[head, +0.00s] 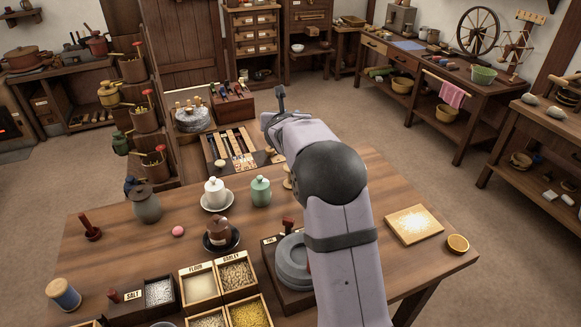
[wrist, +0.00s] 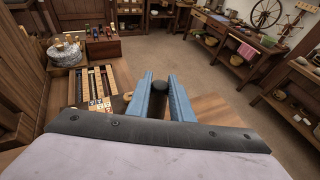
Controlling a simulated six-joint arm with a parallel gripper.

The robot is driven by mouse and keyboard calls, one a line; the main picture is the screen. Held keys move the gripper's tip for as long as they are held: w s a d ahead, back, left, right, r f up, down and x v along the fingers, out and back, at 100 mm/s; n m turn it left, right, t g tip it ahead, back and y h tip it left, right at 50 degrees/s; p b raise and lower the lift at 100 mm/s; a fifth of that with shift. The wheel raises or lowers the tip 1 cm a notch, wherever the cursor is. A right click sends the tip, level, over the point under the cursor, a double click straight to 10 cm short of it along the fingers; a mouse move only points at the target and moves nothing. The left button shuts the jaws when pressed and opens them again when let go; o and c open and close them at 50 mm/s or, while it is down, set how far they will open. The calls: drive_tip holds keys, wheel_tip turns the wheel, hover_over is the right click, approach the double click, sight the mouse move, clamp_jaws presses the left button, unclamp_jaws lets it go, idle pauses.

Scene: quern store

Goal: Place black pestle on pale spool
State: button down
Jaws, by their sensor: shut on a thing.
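My gripper (wrist: 160,84) shows in the wrist view, its two blue fingers shut on the black pestle (wrist: 159,86). Only the pestle's dark rounded end shows between the fingers. A pale wooden piece (head: 288,178), perhaps the pale spool, stands at the table's far edge, partly hidden by my arm. I cannot tell its full shape. A spool with blue thread (head: 62,293) stands at the front left.
The wooden table (head: 340,190) holds a sage lidded jar (head: 261,191), a white lidded jar (head: 215,192), a grey jar (head: 146,205), grain boxes (head: 236,274) and a grey quern (head: 292,265) beside my arm. A flour-dusted board (head: 414,225) lies right. A tray of strips (head: 232,147) stands beyond.

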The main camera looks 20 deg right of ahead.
drive_tip(key=shift+f+b, duration=1.25)
drive_tip(key=shift+f, duration=3.7)
drive_tip(key=shift+f, duration=0.2)
drive_tip(key=c, duration=1.6)
unclamp_jaws()
drive_tip(key=shift+o, duration=0.2)
drive_tip(key=shift+r, duration=0.15)
drive_tip(key=shift+r, duration=0.15)
drive_tip(key=b+v, duration=0.2)
drive_tip(key=v, duration=1)
drive_tip(key=shift+d, duration=0.1)
